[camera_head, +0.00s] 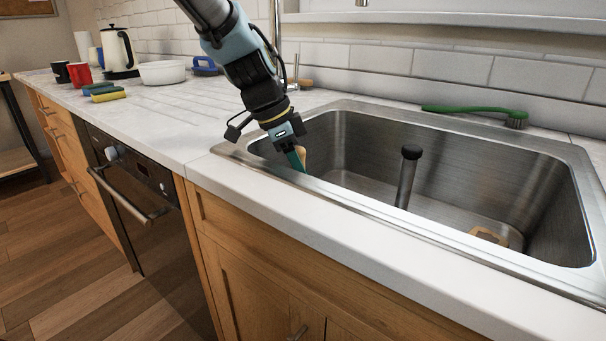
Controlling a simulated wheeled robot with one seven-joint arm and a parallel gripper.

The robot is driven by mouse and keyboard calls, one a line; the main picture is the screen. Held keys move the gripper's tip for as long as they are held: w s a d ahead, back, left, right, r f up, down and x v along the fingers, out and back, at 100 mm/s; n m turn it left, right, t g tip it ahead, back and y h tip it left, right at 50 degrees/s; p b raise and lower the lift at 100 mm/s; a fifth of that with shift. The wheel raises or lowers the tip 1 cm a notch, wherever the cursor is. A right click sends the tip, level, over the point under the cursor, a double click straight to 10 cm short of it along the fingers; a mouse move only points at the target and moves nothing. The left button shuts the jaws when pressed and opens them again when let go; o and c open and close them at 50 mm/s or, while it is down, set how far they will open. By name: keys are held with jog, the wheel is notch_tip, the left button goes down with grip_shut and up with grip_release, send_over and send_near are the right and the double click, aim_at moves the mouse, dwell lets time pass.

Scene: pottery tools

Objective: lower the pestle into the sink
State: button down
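My gripper (292,150) points down at the front left corner of the sink (345,200), close to its rim. A small tan, wood-coloured piece (301,155) shows at its teal fingertip; it looks like the end of the pestle, held in the fingers. Most of this piece is hidden by the gripper, and its lower end cannot be made out. The sink is a steel basin set into the counter. A grey rod with a black knob (410,153) stands nearly upright in it, its foot hidden by the front rim. A tan ring-like thing (490,236) lies on the basin floor at the right.
A green brush (480,112) lies behind the sink. On the counter at left are sponges (105,93), a red cup (80,75), a black cup (61,71), a white kettle (117,50) and a white bowl (162,73). The counter (150,125) left of the sink is clear.

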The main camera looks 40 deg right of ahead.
jog(key=shift+f+b, duration=0.3)
jog(key=shift+f, duration=0.15)
dwell(0.3)
jog(key=shift+c, duration=2.2)
grip_release()
